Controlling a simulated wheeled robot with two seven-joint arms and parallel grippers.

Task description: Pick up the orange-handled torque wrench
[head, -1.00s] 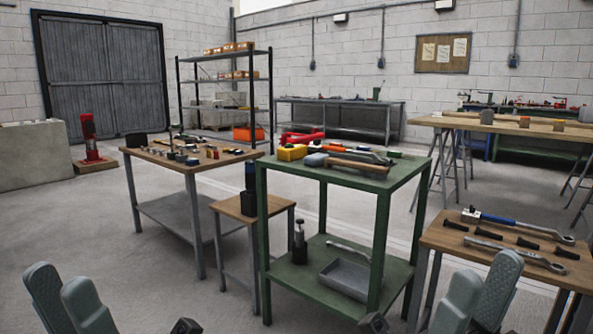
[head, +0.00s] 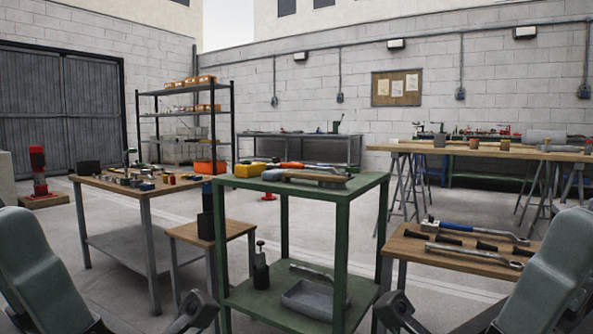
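An orange handle (head: 291,165), apparently of the torque wrench, lies at the back of the green cart's top shelf (head: 352,187). A dark shaft seems to run right from it; its far end is unclear among the other tools. My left gripper (head: 196,312) is low in the head view, left of the cart, and my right gripper (head: 396,312) is low to the right of it. Both are dark, partly cut off at the bottom edge, and apart from the orange handle. Their fingers are not clear enough to tell open from shut.
A yellow box (head: 249,170) and a wooden-handled tool (head: 318,178) lie near the orange handle. A grey tray (head: 312,299) is on the lower shelf. A blue-handled wrench (head: 478,230) lies on the right table (head: 419,247). A small wooden stand (head: 184,233) is left of the cart.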

